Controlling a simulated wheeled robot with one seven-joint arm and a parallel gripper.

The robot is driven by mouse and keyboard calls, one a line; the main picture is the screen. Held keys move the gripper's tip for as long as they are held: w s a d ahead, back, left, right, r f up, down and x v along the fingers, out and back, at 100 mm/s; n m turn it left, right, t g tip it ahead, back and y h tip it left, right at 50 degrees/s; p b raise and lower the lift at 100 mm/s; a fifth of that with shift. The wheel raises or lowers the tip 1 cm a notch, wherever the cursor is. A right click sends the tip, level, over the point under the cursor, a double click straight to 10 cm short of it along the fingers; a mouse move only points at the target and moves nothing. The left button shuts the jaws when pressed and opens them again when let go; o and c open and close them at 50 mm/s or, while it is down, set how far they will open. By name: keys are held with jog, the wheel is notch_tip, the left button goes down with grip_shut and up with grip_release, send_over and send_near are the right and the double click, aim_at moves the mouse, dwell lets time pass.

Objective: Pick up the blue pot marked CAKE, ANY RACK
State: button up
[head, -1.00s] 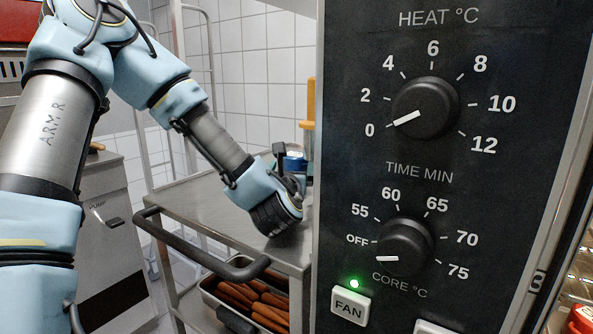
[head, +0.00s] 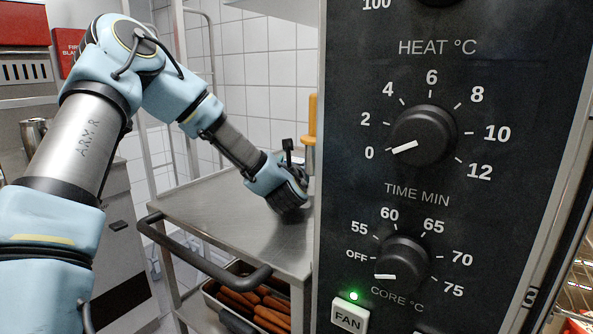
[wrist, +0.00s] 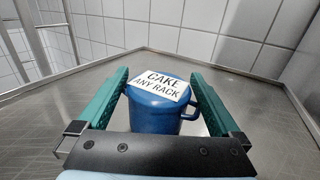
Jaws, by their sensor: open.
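The blue pot (wrist: 150,105) shows in the wrist view, standing on the steel cart top. It has a white label reading CAKE ANY RACK on its lid and a handle on its right side. My gripper (wrist: 160,85) is open, with a green finger on each side of the pot. I cannot tell whether either finger touches it. In the head view my gripper is low over the cart top beside the oven panel, its fingers hidden, and I cannot make out the pot there.
The steel cart (head: 215,205) has a dark push handle (head: 200,258) at its front and a tray of sausages (head: 262,305) below. The oven control panel (head: 440,150) blocks the right side. An orange-topped object (head: 312,120) stands behind my wrist. Bare cart top lies to the left.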

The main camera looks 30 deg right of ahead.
jog(key=c, duration=1.4)
jog(key=shift+r, duration=0.1)
